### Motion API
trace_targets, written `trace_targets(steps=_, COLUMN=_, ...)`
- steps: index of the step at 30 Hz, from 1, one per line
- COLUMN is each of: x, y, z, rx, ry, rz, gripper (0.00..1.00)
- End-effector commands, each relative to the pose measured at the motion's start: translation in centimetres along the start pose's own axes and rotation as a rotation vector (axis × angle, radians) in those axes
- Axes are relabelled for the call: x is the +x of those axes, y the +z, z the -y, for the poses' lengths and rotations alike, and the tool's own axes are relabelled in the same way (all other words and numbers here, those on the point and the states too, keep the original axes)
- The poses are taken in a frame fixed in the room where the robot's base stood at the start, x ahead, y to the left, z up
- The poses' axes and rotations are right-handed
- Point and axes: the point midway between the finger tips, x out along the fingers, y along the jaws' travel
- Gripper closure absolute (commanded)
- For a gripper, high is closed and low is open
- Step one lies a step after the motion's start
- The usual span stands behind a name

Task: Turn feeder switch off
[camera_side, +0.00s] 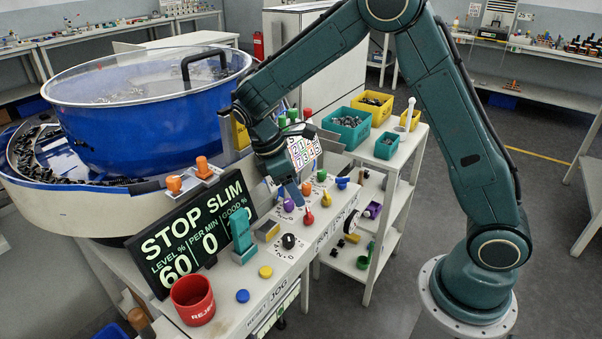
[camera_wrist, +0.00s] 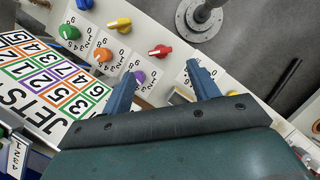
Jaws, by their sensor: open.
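Several coloured rotary knobs sit on the white panel. No readable label shows which is the feeder switch. My gripper (camera_side: 294,192) is open and empty above the panel. In the wrist view its fingers (camera_wrist: 162,74) are spread, with the purple knob (camera_wrist: 140,77) beside the left fingertip and a red knob (camera_wrist: 160,51) beyond. The black knob is hidden there.
A display sign (camera_side: 190,235) reading STOP SLIM, a teal part (camera_side: 242,238) and a red cup (camera_side: 193,300) stand left of the knobs. A blue bowl (camera_side: 145,120) is behind. Bins, including a teal bin (camera_side: 346,132), stand on a cart at right. A number card (camera_wrist: 55,95) lies left.

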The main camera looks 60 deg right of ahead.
Motion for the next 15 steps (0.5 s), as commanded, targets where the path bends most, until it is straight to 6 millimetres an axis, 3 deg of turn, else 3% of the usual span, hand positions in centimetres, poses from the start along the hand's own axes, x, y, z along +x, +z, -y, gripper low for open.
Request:
trace_targets(steps=7, x=-4.4, y=-0.1, z=0.0, rx=-0.001, ry=0.002, rz=-0.005, gripper=0.40)
trace_targets(steps=15, x=-6.4, y=-0.1, z=0.0, rx=-0.002, ry=0.002, rz=-0.003, gripper=0.40)
